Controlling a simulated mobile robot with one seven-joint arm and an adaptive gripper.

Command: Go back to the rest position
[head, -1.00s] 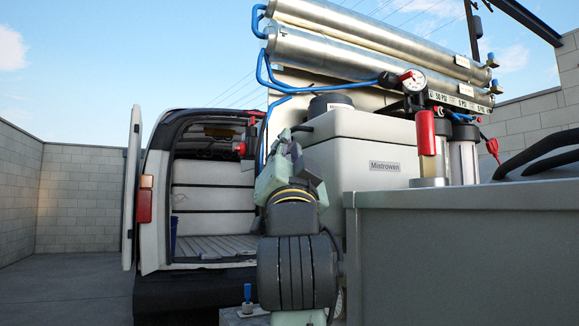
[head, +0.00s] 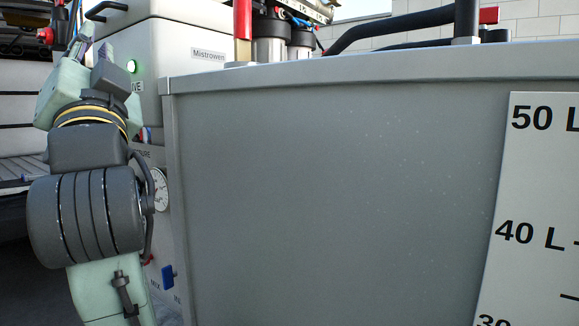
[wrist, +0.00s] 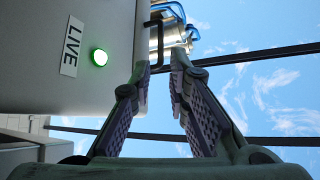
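My gripper (wrist: 160,68) points up in the wrist view. Its two fingers with purple ribbed pads stand apart, with only sky and background between them, so it is open and empty. In the head view my gripper (head: 84,38) is at the upper left, partly hidden by my own wrist, in front of the white Mistrowen housing (head: 192,28). The housing carries a lit green lamp (head: 131,67), which also shows in the wrist view (wrist: 99,57) beside a LIVE label (wrist: 71,46), left of the fingers. I cannot tell the exact gap to the housing.
A large grey tank (head: 330,170) fills the middle and right, with a litre scale (head: 530,200) on its side. A gauge (head: 160,189) and a blue valve handle (head: 167,277) sit close right of my arm. A black bracket handle (wrist: 156,38) lies beyond my fingertips.

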